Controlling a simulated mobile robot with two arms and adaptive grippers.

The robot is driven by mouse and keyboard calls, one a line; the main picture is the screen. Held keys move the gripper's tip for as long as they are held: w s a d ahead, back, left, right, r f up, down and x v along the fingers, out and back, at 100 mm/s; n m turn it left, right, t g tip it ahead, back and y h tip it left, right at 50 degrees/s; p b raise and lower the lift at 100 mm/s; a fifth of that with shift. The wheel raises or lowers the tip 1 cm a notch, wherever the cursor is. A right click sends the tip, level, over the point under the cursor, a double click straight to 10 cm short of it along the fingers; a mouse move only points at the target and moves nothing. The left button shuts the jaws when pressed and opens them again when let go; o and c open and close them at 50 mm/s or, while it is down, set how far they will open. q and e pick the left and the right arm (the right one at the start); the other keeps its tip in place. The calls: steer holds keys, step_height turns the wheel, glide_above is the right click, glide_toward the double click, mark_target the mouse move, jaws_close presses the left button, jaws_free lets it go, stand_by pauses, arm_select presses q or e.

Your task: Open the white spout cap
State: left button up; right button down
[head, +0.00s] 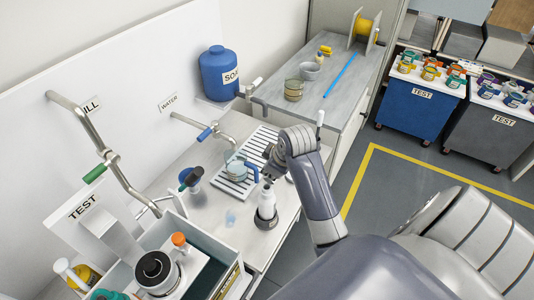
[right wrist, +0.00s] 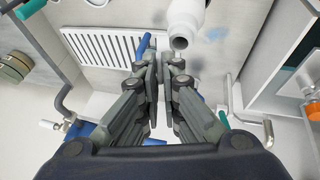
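A small white bottle (head: 266,205) with a narrow top stands on the light worktop, its lower end in a dark grey ring. I take its white top (head: 267,186) for the spout cap; whether it is open or closed is too small to tell. In the right wrist view a white bottle-like part (right wrist: 187,20) with a dark round end shows just beyond the fingertips, slightly right. My right gripper (head: 269,167) is just above and behind the bottle top, apparently not holding it. My left gripper is not in view.
A slatted drain (head: 236,180) with a glass vessel (head: 238,168) lies left of my gripper. A blue-handled water tap (head: 205,133) and a blue soap container (head: 218,72) stand behind. A grey open box (head: 205,237) is at front left.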

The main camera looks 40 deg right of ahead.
steer(key=shift+w+d+f+m+g+y, duration=0.45)
steer(key=shift+d+y, duration=0.4)
steer(key=shift+y, duration=0.45)
steer(key=shift+w+d+f+m+g+y, duration=0.15)
steer(key=shift+d+g+y, duration=0.4)
steer(key=shift+d+y, duration=0.55)
steer(key=shift+w+d+f+m+g+y, duration=0.3)
steer(key=shift+w+d+g+y, duration=0.25)
steer(key=shift+y, duration=0.95)
steer(key=shift+s+d, duration=0.15)
steer(key=c, duration=1.8)
jaws_free()
steer(key=shift+d+r, duration=0.1)
steer(key=v, duration=1.1)
steer(key=shift+d+r, duration=0.25)
steer(key=shift+d, duration=0.05)
